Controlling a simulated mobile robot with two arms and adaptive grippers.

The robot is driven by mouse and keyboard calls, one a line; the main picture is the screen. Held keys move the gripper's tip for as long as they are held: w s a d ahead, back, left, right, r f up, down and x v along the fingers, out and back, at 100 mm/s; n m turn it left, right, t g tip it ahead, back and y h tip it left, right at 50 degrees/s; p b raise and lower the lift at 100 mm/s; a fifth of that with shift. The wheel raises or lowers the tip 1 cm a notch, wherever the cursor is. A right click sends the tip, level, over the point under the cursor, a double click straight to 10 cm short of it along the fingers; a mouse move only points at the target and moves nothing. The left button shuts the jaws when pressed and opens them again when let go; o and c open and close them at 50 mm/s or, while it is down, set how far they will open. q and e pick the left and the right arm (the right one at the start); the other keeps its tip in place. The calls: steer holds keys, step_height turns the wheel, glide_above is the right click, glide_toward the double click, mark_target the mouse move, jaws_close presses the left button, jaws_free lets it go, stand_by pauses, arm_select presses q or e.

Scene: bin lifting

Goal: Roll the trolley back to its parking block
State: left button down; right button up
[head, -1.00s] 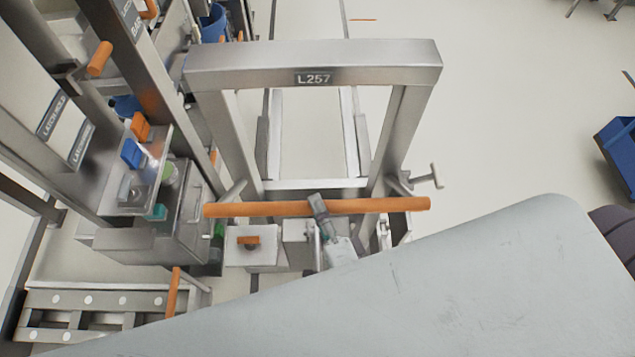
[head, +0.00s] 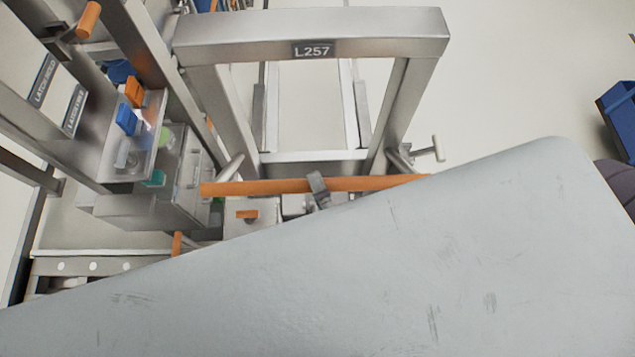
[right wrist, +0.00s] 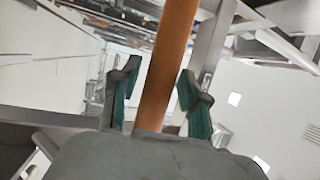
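The trolley is a steel frame (head: 420,100) with an L257 plate on its top beam and an orange handle bar (head: 255,187) across its near side. My right gripper (head: 317,182) is at the middle of this bar; my grey body hides its wrist. In the right wrist view the orange bar (right wrist: 165,75) runs between the two green-padded fingers of my right gripper (right wrist: 160,78). The fingers are apart, with a gap visible on the left of the bar. My left gripper is out of view. I cannot make out a parking block.
A steel rack with latch labels (head: 58,95) and orange and blue knobs stands close on the left of the trolley. A blue bin (head: 618,110) is at the right edge. Pale floor (head: 510,80) is clear right of the trolley.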

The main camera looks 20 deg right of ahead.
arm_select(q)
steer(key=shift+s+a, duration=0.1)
arm_select(e)
steer(key=shift+o, duration=0.3)
steer(key=v, duration=1.2)
steer(key=shift+f, duration=0.1)
arm_select(q)
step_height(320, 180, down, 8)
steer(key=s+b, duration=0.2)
steer(key=b, duration=0.6)
arm_select(e)
steer(key=p+x, duration=0.4)
steer(key=x, duration=0.8)
steer(key=shift+w, duration=0.1)
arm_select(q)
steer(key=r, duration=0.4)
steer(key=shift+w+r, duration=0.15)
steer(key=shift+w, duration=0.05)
arm_select(e)
steer(key=shift+c, duration=0.4)
